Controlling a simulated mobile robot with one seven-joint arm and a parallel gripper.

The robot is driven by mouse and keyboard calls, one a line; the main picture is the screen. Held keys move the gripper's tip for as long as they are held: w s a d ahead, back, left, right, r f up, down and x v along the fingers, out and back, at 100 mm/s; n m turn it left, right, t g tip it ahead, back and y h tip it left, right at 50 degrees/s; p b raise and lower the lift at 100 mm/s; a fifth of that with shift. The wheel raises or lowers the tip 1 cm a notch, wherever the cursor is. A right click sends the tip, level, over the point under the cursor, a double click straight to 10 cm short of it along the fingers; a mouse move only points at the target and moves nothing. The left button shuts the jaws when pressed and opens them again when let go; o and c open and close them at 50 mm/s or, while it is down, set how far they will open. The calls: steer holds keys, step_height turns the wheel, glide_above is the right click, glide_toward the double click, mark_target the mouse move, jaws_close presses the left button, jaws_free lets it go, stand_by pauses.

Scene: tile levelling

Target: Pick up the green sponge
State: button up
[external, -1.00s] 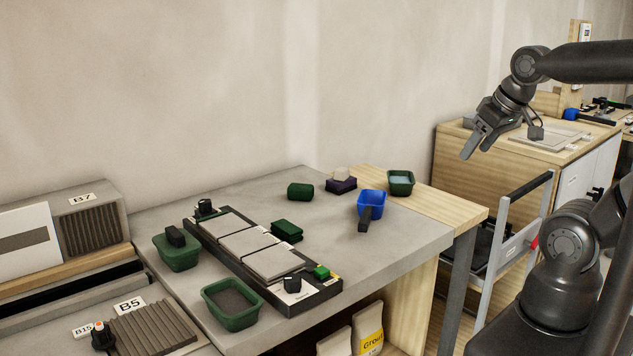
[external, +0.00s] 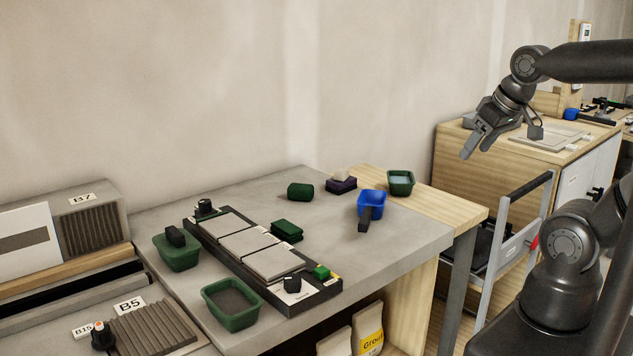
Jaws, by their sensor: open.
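A dark green block with a darker layer (external: 286,230) lies on the grey worktop, just right of the tile board. A rounded dark green piece (external: 299,191) lies farther back towards the wall. I cannot tell for certain which of the two is the green sponge. My gripper (external: 475,147) is open and empty, raised at the upper right, well apart from both pieces, with its fingers pointing down and left.
The tile board (external: 318,297) holds several pale tiles, black knobs and a small bright green block (external: 321,272). Green tubs (external: 232,318) stand left of it. A blue container (external: 372,199), a purple block (external: 341,185) and a green tub with pale contents (external: 401,189) stand right.

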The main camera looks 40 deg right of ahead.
steer(key=shift+o, duration=0.3)
steer(key=shift+w, duration=0.1)
steer(key=n+g+y, duration=0.2)
steer(key=n+y, duration=0.1)
steer(key=n, duration=0.4)
glide_above(301, 185)
steer(key=s+d, duration=0.2)
steer(key=s, duration=0.1)
step_height(301, 185, down, 11)
steer(key=x, duration=1)
steer(key=shift+d, duration=0.1)
steer(key=shift+s, duration=0.1)
steer(key=shift+c, duration=0.3)
steer(key=c, duration=1)
